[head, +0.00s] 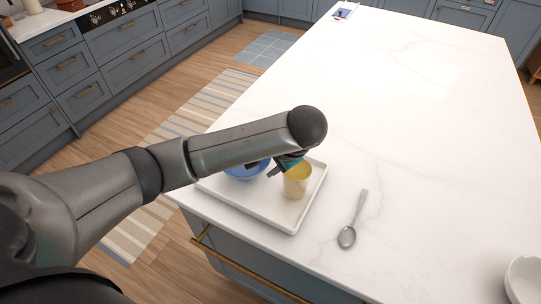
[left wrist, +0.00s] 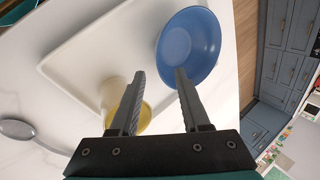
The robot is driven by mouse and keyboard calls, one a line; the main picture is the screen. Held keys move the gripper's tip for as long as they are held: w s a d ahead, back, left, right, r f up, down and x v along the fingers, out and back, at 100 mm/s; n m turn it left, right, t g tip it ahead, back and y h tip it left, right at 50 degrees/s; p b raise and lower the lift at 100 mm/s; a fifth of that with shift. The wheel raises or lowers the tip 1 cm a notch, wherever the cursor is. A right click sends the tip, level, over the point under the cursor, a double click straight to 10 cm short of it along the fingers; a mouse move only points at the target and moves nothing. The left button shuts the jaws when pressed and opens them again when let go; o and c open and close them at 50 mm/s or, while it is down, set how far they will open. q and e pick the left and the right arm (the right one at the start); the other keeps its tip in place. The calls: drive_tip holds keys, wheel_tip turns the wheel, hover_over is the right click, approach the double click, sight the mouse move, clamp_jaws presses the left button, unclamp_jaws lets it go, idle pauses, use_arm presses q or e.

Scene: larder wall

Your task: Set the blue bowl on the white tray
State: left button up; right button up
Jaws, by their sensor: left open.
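The blue bowl (head: 247,174) is partly hidden behind my left arm in the head view, at the left part of the white tray (head: 288,228). In the left wrist view the bowl (left wrist: 192,42) shows its open inside at the tray's (left wrist: 75,62) right edge. I cannot tell whether it rests fully on the tray. My left gripper (left wrist: 158,72) is open, with nothing between its fingers. One finger overlaps the bowl's near rim in the picture; contact is unclear. In the head view the gripper (head: 264,170) is beside the bowl, mostly hidden. My right gripper is out of view.
A yellow cup (head: 297,183) stands on the tray close to the gripper. A grey spoon (head: 348,236) lies right of the tray. A white bowl (head: 525,281) is at the lower right. The white counter (head: 400,110) is largely clear beyond the tray.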

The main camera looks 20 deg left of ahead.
use_arm(q)
drive_tip(key=shift+v, duration=1.45)
